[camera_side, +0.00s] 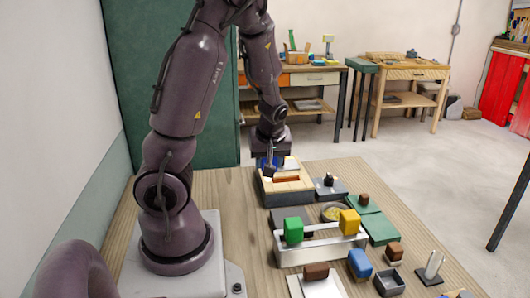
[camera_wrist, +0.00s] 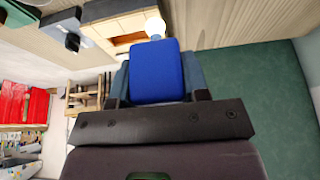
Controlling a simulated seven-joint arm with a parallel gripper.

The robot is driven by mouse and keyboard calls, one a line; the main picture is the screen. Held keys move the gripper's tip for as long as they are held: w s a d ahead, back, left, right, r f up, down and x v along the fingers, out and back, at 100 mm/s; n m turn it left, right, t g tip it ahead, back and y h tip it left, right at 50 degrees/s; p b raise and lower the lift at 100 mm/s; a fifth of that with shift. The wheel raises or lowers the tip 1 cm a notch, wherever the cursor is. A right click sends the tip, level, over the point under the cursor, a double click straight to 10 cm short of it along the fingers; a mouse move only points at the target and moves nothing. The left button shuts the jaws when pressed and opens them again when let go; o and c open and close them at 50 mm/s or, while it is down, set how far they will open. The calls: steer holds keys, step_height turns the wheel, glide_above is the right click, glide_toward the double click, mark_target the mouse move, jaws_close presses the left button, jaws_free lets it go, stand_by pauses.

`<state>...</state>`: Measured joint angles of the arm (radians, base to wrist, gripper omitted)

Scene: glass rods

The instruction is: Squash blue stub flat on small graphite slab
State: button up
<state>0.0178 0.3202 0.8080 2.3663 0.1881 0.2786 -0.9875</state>
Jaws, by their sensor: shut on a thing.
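My gripper (camera_side: 268,168) is shut on a blue block (camera_wrist: 157,72), seen end-on between the jaws in the wrist view. In the side view only a bit of blue shows beside the fingers. A pale round shape (camera_wrist: 155,27) shows just beyond the block; I cannot tell whether it is attached. My gripper is over a grey box with a pale wooden top (camera_side: 290,187). A dark grey slab (camera_side: 291,217) lies flat in front of that box. Another grey slab (camera_side: 331,191) to its right bears a dark knob. I cannot tell which is the small graphite slab.
A silver rack (camera_side: 318,248) holds a green block (camera_side: 293,230) and a yellow block (camera_side: 349,221). A second blue block (camera_side: 360,263) stands in front. Green slabs (camera_side: 380,229), a round dish (camera_side: 333,212) and brown-topped pieces crowd the right side. Bare wood lies at left.

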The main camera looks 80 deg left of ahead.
steer(key=w+d+f, duration=0.1)
steer(key=f, duration=0.1)
steer(key=w+d+f, duration=0.1)
steer(key=w+f, duration=0.1)
steer(key=w+d+f, duration=0.1)
steer(key=w+f, duration=0.1)
steer(key=f, duration=0.1)
steer(key=shift+w+d+f, duration=0.1)
steer(key=shift+w+f, duration=0.1)
steer(key=shift+w, duration=0.2)
steer(key=shift+f, duration=1.55)
steer(key=shift+f, duration=0.35)
steer(key=shift+r, duration=0.1)
step_height(320, 180, up, 6)
steer(key=shift+f, duration=0.1)
